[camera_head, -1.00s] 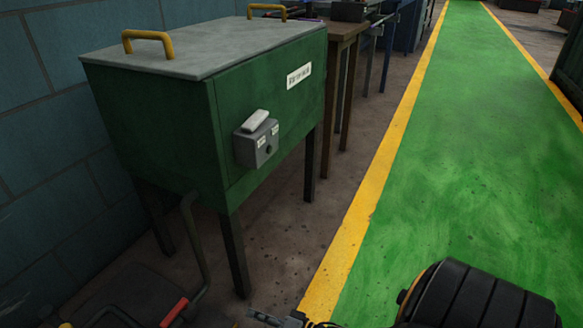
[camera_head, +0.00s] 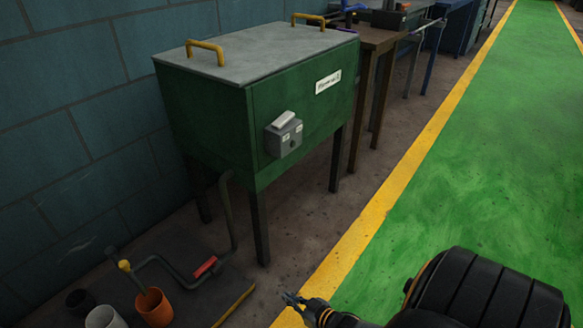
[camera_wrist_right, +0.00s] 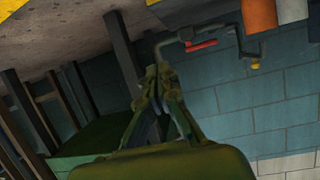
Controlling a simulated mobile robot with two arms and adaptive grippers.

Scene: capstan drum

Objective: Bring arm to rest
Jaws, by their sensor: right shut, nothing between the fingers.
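My right gripper (camera_head: 298,303) shows low in the middle of the head view, above the yellow floor line, with its arm coming in from the lower right. Its fingers are together and hold nothing. In the right wrist view the gripper (camera_wrist_right: 156,75) is also closed and empty, pointing toward the legs and pipe near the wall. My left gripper is not in either view.
A green cabinet (camera_head: 217,120) on dark legs stands by the blue wall. A bent pipe with a red sleeve (camera_head: 205,267), an orange pot (camera_head: 155,308) and a white pot (camera_head: 104,317) are at lower left. The green walkway (camera_head: 470,170) is clear.

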